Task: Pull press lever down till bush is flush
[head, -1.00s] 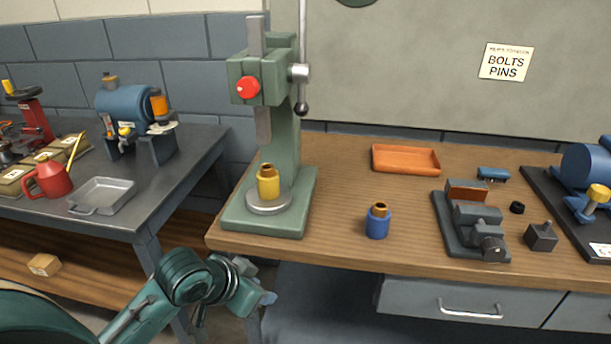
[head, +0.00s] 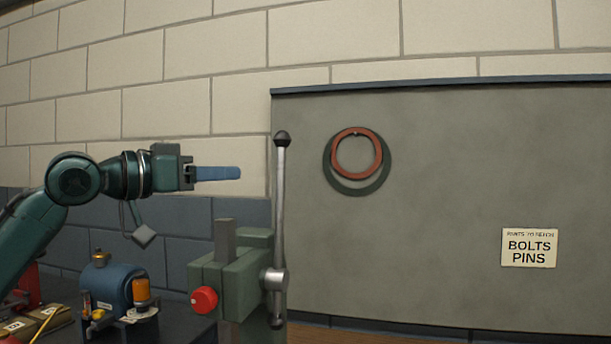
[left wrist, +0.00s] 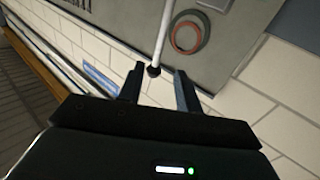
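The press lever (head: 279,215) is a near-upright metal bar with a dark ball knob (head: 281,138) at its top, on a round hub at the right of the green press head (head: 240,285). A grey ram (head: 225,238) stands up from the head. The bush and the press base are below the head view's edge. My left gripper (head: 238,173) is raised left of the lever, its blue fingers pointing right at it just below knob height, with a gap. In the left wrist view its fingers (left wrist: 157,88) are apart and empty, with the knob (left wrist: 153,71) showing beyond them. My right gripper is not in view.
A red press knob (head: 204,300) faces out at the head's left. A blue tank unit (head: 120,290) stands on the bench at lower left. A grey board (head: 450,180) with two hanging rings and a BOLTS PINS sign (head: 529,248) is behind. The space around the upper lever looks clear.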

